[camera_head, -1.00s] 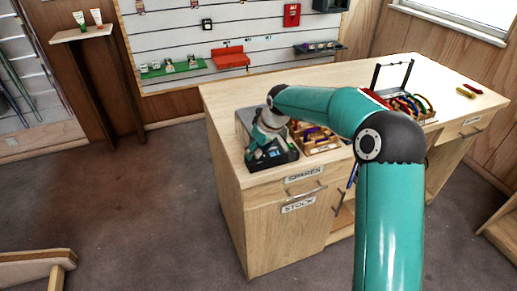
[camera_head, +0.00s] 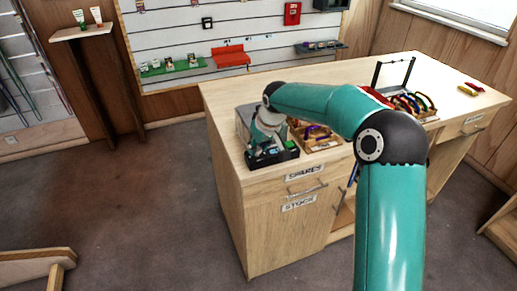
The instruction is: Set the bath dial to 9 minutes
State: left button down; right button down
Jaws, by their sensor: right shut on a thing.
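The bath (camera_head: 283,156), a box with a dark front and grey top, stands at the near left corner of the wooden counter (camera_head: 228,92). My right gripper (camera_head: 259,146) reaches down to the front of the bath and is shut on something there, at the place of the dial. The dial itself is hidden by the gripper, so its setting cannot be read. My left gripper is not in view.
A wooden tray (camera_head: 325,143) of small gear sits just right of the bath. Red and yellow items (camera_head: 468,89) lie at the far right. Drawers labelled SPARES (camera_head: 304,173) and STOCK (camera_head: 299,203) are below.

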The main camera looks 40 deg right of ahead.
jog(key=m+b, duration=0.1)
jog(key=m, duration=0.1)
jog(key=m+h+b, duration=0.1)
jog(key=m+b, duration=0.1)
jog(key=shift+w+a+f+h, duration=0.1)
jog(key=shift+a+h, duration=0.1)
jog(key=shift+h, duration=0.1)
jog(key=shift+m+g+h+b, duration=0.3)
jog(key=shift+m+h+b, duration=0.1)
jog(key=shift+m, duration=0.6)
jog(key=m, duration=0.2)
jog(key=shift+w+a+m+g+h, duration=0.1)
jog(key=shift+m+g+h, duration=0.2)
jog(key=shift+m+h, duration=0.1)
jog(key=shift+m+g, duration=0.3)
jog(key=shift+m, duration=0.6)
jog(key=m, duration=0.1)
jog(key=m+g, duration=0.1)
jog(key=shift+w+r+m+h+p, duration=0.15)
jog(key=shift+r+m+h+p, duration=0.1)
jog(key=shift+m+h+p, duration=0.15)
jog(key=m+g+p, duration=0.1)
jog(key=m, duration=0.1)
jog(key=m+p, duration=0.2)
jog(key=shift+w+a+m+g, duration=0.1)
jog(key=shift+w+m+g, duration=0.05)
jog(key=shift+m+g, duration=0.25)
